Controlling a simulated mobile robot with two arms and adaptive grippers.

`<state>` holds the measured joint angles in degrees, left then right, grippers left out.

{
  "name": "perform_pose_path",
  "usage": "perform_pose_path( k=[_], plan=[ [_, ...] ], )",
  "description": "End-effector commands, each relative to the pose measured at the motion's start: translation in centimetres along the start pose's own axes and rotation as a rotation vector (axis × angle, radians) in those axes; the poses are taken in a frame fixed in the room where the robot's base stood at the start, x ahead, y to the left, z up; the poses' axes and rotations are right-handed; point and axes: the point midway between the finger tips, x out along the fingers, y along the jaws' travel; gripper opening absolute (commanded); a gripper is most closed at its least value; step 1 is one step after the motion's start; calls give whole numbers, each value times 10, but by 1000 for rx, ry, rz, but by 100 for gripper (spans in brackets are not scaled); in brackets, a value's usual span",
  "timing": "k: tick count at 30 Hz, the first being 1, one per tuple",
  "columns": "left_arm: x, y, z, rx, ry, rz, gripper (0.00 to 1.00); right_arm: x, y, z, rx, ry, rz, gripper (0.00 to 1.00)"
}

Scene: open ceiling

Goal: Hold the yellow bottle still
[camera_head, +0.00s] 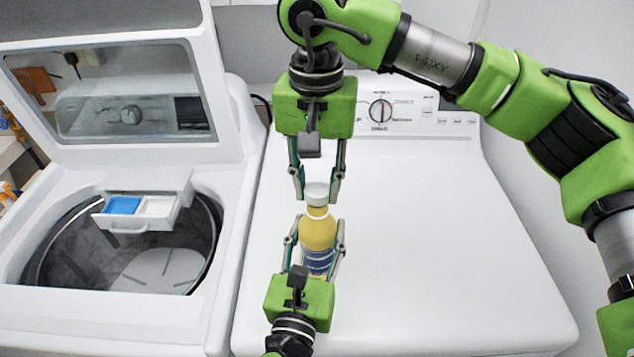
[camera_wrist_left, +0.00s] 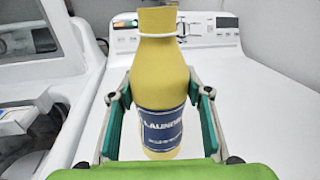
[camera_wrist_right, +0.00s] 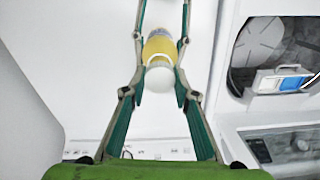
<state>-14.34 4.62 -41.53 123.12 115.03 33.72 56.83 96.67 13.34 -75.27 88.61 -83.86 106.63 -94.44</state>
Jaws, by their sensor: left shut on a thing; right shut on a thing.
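The yellow bottle (camera_head: 318,232) stands upright on the white lid of the right-hand machine, with a white cap (camera_head: 317,192) and a blue label (camera_head: 317,262). It also shows large in the left wrist view (camera_wrist_left: 162,75), its label reading in part "LAUNDRY". My left gripper (camera_head: 317,226) is shut on the bottle's body, one finger on each side. My right gripper (camera_head: 316,196) comes from above and is shut on the cap. The cap also shows between its fingers in the right wrist view (camera_wrist_right: 160,78).
A top-loading washer (camera_head: 222,262) stands open at the left, its drum and a small drawer (camera_head: 145,212) with blue and white compartments showing. A control panel with a dial (camera_head: 380,111) is behind the bottle. The lid right of the bottle (camera_head: 440,250) is clear.

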Motion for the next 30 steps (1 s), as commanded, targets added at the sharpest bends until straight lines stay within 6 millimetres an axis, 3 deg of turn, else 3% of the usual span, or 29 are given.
perform_pose_path(
  k=[5, 12, 19, 20, 21, 30],
  plan=[
    [0, 0, 0, -1, -1, -1, 0, -10, 0, 0, 0, 3, -1, 1],
    [0, 0, 0, -1, -1, -1, 0, -38, 0, 0, 1, 2, -1, 1],
    [0, 0, 0, -1, -1, 0, 0, -40, 0, 0, 0, 0, 0, 1],
    [0, 0, 0, -1, -1, 0, 53, -40, 0, 0, 0, 0, 0, 1],
    [0, 0, 0, -1, -1, 0, 63, -40, 0, 0, 0, 0, 0, 1],
    [0, 0, 0, -1, 0, 0, 65, -40, 0, 0, 0, 0, 0, 1]
  ],
)
